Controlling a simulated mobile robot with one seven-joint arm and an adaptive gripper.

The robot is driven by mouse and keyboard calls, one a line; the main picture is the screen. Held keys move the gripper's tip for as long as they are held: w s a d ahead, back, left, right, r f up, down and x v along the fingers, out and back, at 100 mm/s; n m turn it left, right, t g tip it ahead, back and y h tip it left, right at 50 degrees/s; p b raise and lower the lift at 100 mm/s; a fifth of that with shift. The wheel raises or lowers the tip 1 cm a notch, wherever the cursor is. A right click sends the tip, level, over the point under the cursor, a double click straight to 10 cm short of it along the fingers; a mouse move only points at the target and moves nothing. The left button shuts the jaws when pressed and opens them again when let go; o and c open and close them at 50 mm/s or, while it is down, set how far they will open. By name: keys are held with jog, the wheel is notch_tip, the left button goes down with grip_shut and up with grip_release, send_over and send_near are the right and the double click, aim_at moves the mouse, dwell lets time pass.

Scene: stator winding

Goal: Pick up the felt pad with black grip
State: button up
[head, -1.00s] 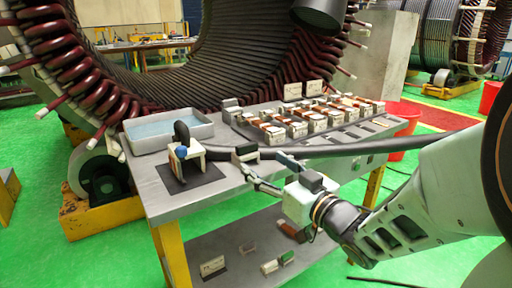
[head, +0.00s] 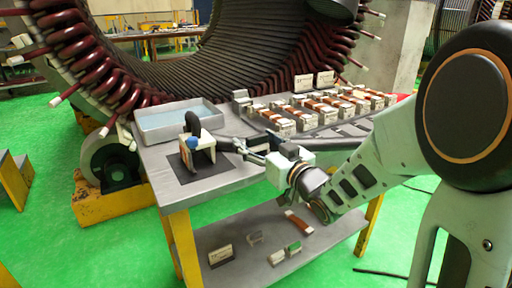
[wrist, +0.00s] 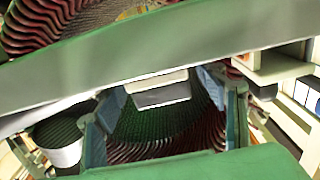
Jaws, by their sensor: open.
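A cream block-like piece (head: 207,146) with an upright black grip (head: 193,123) and a blue knob (head: 193,143) stands on a dark square mat (head: 187,172) at the table's front left; I take it for the felt pad with black grip. My gripper (head: 243,149) is open, level with the tabletop and just right of this piece, fingers pointing left toward it, apart from it. In the wrist view the two bluish fingers (wrist: 165,125) stand wide apart. A pale and grey block (wrist: 160,90) shows between them; I cannot tell what it is.
A blue-lined tray (head: 180,120) stands behind the mat. Several cream blocks with brown bands (head: 320,109) stand in rows at the back right. The big stator (head: 260,60) rises behind the table (head: 222,183). Small parts lie on the lower shelf (head: 235,238).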

jog(key=shift+r, duration=0.1)
jog(key=c, duration=1.3)
jog(key=shift+r, duration=0.1)
jog(key=shift+r+p, duration=0.55)
notch_tip(320, 180, up, 2)
jog(key=shift+r+p, duration=0.15)
jog(key=shift+p, duration=0.7)
jog(key=s+d+r+p, duration=0.4)
jog(key=d+p, duration=0.1)
jog(key=s+d+r+p, duration=0.4)
jog(key=s+d+r, duration=0.1)
jog(key=shift+s+d+r+p, duration=0.1)
jog(key=shift+s+r+p, duration=0.1)
jog(key=shift+s+p, duration=0.15)
